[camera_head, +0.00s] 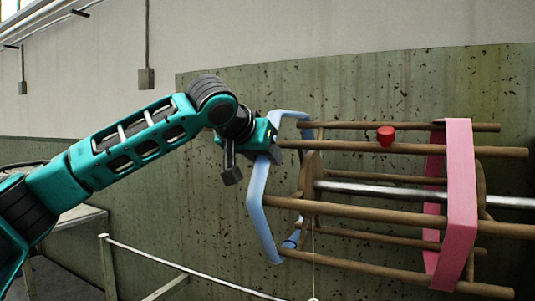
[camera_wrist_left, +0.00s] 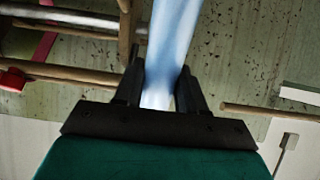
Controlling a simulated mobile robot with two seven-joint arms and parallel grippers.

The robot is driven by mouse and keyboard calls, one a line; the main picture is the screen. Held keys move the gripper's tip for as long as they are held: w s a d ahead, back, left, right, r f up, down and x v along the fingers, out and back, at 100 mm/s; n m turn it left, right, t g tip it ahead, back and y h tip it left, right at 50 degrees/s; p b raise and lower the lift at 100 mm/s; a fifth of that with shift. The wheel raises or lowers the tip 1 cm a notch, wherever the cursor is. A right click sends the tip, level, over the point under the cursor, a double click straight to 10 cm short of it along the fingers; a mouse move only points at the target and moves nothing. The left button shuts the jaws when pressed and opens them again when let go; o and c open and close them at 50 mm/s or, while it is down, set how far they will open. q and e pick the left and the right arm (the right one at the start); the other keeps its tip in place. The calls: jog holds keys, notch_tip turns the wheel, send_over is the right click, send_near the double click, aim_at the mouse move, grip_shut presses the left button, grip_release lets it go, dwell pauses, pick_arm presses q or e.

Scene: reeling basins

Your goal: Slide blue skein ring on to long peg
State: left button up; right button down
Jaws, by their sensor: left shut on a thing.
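The blue skein ring (camera_head: 257,185) is an open angular band at the left ends of the wooden reel pegs. My left gripper (camera_head: 272,143) is shut on its upper front part; the band (camera_wrist_left: 172,35) runs between the fingers (camera_wrist_left: 160,72) in the left wrist view. The upper front peg (camera_head: 400,149) has its left end close beside the gripper. The lower front peg (camera_head: 375,213) meets the ring's front strip, and the bottom peg (camera_head: 390,275) ends at its lower corner. I cannot tell which peg ends are inside the ring. My right gripper is not in view.
A pink skein ring (camera_head: 460,195) hangs around the pegs at the right. A red knob (camera_head: 386,136) sits on the upper front peg. A metal shaft (camera_head: 400,191) runs through the reel. A table (camera_head: 80,215) stands at the lower left, and a stained wall is behind.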

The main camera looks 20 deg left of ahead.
pick_arm(q)
jog(key=a+p, duration=0.1)
jog(key=a, duration=0.2)
jog(key=shift+a+p, duration=0.25)
jog(key=shift+p, duration=0.05)
dwell(0.3)
jog(key=shift+a+r, duration=0.1)
jog(key=shift+a, duration=0.05)
jog(key=a+p, duration=0.3)
jog(key=a, duration=0.3)
jog(key=shift+w+a, duration=0.2)
jog(key=shift+a, duration=0.2)
dwell(0.4)
